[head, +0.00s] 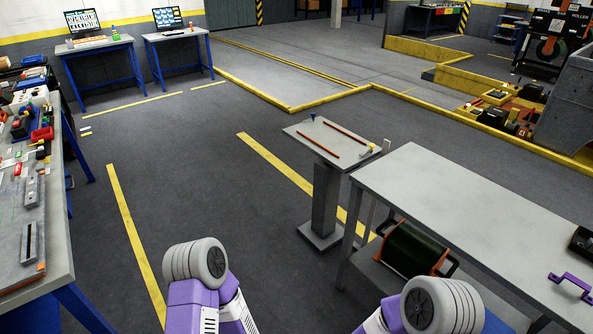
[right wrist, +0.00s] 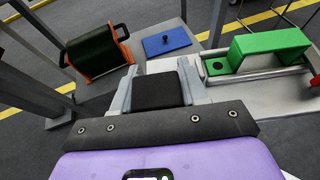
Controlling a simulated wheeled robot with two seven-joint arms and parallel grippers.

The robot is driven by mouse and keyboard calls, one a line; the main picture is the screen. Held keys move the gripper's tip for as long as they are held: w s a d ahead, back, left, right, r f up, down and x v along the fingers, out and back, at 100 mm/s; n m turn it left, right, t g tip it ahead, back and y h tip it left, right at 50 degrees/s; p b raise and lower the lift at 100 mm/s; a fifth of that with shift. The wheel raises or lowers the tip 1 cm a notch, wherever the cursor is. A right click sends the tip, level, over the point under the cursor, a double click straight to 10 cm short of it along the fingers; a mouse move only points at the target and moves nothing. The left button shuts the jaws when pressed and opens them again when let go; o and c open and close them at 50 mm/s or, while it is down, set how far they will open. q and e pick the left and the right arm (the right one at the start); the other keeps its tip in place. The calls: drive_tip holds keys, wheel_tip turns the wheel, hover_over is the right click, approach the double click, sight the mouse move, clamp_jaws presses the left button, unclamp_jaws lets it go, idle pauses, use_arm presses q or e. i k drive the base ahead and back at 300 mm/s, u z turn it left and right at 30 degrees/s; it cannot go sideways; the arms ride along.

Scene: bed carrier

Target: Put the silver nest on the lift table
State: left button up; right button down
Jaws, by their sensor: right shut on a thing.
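The lift table (head: 306,132) appears to be the small grey top on a square column in the head view, with two red-brown strips lying along it. In the right wrist view, my right gripper (right wrist: 158,88) is shut, with a black block between its grey fingers. A silver-grey piece that looks like the silver nest (right wrist: 262,75) extends right from the fingers, beside green parts. The fingers hide where they grip it. Neither gripper shows in the head view, only my upper arm parts.
A long grey bench (head: 440,190) stands right of the lift table, a purple handle (head: 572,286) on it. A dark drum with orange ends (head: 412,250) sits below; it also shows in the right wrist view (right wrist: 95,50), near a blue plate (right wrist: 180,41).

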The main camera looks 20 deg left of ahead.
sight(335, 140)
drive_tip(key=u, duration=1.4)
drive_tip(key=i, duration=1.4)
drive_tip(key=z, duration=0.4)
drive_tip(key=i, duration=0.95)
drive_tip(key=z, duration=1.1)
drive_tip(key=i, duration=0.25)
